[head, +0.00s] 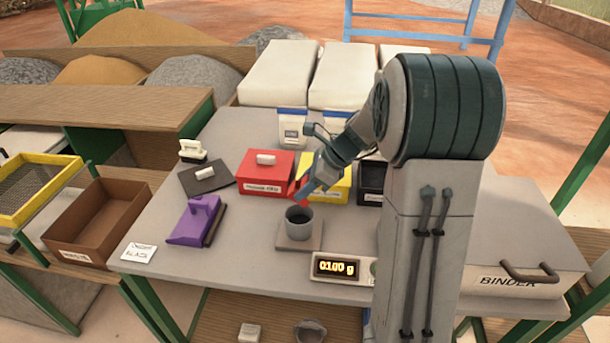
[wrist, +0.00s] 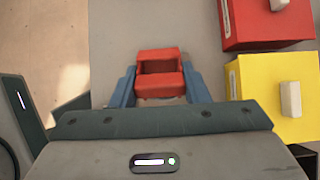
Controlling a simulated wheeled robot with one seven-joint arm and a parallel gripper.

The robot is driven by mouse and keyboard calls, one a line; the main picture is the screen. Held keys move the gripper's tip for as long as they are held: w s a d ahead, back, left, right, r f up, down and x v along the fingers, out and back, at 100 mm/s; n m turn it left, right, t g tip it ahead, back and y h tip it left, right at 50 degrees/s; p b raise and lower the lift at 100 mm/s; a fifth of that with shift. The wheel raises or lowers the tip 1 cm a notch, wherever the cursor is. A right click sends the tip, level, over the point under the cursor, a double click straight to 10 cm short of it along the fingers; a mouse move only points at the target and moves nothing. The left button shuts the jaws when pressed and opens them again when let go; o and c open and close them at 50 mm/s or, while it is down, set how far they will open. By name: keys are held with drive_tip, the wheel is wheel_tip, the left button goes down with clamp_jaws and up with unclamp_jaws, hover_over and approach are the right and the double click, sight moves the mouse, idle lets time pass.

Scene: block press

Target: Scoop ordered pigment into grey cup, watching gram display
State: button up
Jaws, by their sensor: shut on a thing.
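The grey cup (head: 299,223) stands upright on a small square plate (head: 289,246). The gram display (head: 336,268) in front seems to read 01.00 g. My gripper (head: 309,187) is just above the cup. It is shut on a red scoop (wrist: 160,85), which sits between its blue fingers in the wrist view; I cannot tell what the scoop holds. A red box (head: 258,182) and a yellow box (head: 341,191) have lids on. A black box (head: 371,190) is partly behind my arm. A white card (head: 138,252) seems to say BLACK.
A dark lid (head: 197,183) with a white knob lies left of the red box. A purple tool (head: 190,222) lies at front left. A brown tray (head: 98,220) is beyond the table's left edge.

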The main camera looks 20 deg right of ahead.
sight(305, 180)
drive_tip(key=shift+r+g+h+p, duration=0.7)
drive_tip(key=shift+h+p, duration=0.7)
drive_tip(key=shift+p, duration=2.6)
drive_tip(key=shift+r+g+h+p, duration=0.4)
drive_tip(key=shift+r+h+p, duration=0.8)
drive_tip(key=shift+p, duration=2.8)
drive_tip(key=shift+a+f+h+b, duration=0.1)
drive_tip(key=shift+f+h+b, duration=0.2)
drive_tip(key=shift+f, duration=0.15)
drive_tip(key=shift+r+g+h, duration=0.25)
drive_tip(key=shift+g+h, duration=0.05)
drive_tip(key=shift+h, duration=0.2)
